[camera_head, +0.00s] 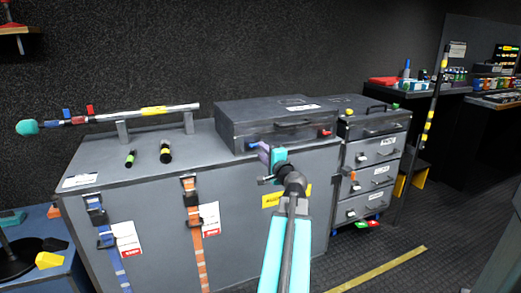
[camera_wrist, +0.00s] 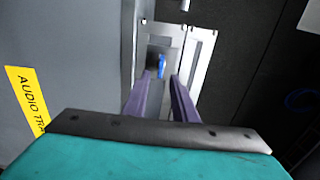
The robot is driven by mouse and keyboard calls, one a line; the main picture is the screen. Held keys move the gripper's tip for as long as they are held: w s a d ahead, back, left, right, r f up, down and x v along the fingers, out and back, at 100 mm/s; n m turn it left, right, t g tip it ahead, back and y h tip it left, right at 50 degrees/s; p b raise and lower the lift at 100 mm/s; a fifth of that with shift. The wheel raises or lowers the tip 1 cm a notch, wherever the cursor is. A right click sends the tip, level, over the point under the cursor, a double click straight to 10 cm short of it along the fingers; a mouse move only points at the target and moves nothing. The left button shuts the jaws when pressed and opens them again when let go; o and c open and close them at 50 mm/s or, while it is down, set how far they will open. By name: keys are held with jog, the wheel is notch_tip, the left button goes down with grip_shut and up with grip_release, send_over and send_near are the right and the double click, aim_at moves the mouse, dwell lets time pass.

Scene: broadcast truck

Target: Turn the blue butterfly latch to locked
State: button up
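The blue butterfly latch (camera_wrist: 162,66) sits on a bright metal plate (camera_wrist: 198,75) in the wrist view, its wing standing along the picture's vertical. In the head view a small blue piece (camera_head: 252,145) shows on the front of the dark case (camera_head: 270,120), mostly hidden by my gripper. My gripper (camera_head: 264,155) is at the case's front, left of the red latch (camera_head: 326,132). In the wrist view its two purple fingers (camera_wrist: 160,77) are apart, with the latch seen in line with the gap between their tips. I cannot tell whether they touch it.
The case stands on a grey cabinet (camera_head: 190,150) with a yellow label (camera_head: 287,197). A metal pole (camera_head: 150,112) on two supports and two small dark cylinders (camera_head: 148,156) lie to the left. A drawer unit (camera_head: 374,150) stands to the right.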

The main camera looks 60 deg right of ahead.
jog(key=b+v, duration=0.6)
jog(key=shift+s+a+f, duration=0.2)
jog(key=shift+s+a, duration=0.05)
dwell(0.4)
jog(key=b+v, duration=0.2)
jog(key=b, duration=0.4)
jog(key=shift+b, duration=0.3)
jog(key=shift+s+a+r, duration=0.1)
jog(key=shift+s+r, duration=0.05)
dwell(0.7)
